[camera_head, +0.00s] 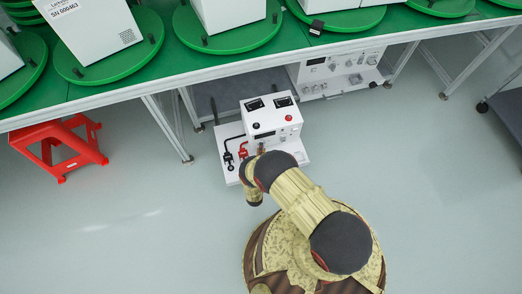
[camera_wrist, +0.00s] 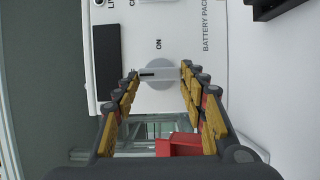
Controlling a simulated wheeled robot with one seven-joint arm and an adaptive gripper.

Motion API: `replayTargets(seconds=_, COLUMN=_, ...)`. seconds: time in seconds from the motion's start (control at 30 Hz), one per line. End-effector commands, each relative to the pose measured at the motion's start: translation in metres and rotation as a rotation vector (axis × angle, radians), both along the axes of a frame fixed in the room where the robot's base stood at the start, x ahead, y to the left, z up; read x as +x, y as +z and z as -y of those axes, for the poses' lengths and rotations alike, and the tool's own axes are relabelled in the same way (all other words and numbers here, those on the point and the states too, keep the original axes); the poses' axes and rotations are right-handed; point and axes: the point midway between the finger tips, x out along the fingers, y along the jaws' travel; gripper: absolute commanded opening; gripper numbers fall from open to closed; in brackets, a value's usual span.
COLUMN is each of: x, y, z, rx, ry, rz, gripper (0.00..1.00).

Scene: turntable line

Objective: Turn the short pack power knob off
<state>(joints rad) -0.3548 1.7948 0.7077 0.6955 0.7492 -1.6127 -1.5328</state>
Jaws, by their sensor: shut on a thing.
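The pack is a white box (camera_head: 274,118) with a red button and two dark meters on top, standing on a white base plate on the floor. In the wrist view, its white front panel (camera_wrist: 185,25) carries the words "ON" and "BATTERY PACK", turned sideways. The grey round power knob (camera_wrist: 160,82) has a flat handle lying across the picture, with a dark mark at its left end, below "ON". My gripper (camera_wrist: 160,73) has its fingers on either end of this handle and is shut on it. In the head view my arm hides the knob and the fingers.
A second white unit (camera_head: 340,72) stands under the green-topped table, right of the pack. Table legs (camera_head: 167,128) rise close behind and left. Black and red cables (camera_head: 229,158) lie at the pack's left. A red stool (camera_head: 60,146) stands further left. Floor in front is clear.

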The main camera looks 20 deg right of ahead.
Motion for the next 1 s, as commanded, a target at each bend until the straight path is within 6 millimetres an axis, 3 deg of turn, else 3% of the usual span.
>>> replayTargets(seconds=0.47, x=0.001, y=-0.0006, z=-0.0018, rx=-0.015, ry=0.005, rz=-0.001, gripper=0.17)
replayTargets(seconds=0.5, x=0.001, y=-0.0006, z=-0.0018, rx=-0.015, ry=0.005, rz=-0.001, gripper=0.43)
replayTargets(seconds=0.8, x=0.0004, y=-0.0004, z=-0.0008, rx=-0.015, ry=0.002, rz=-0.001, gripper=0.6)
replayTargets(seconds=1.0, x=0.0003, y=-0.0004, z=-0.0004, rx=-0.015, ry=0.002, rz=-0.001, gripper=0.61)
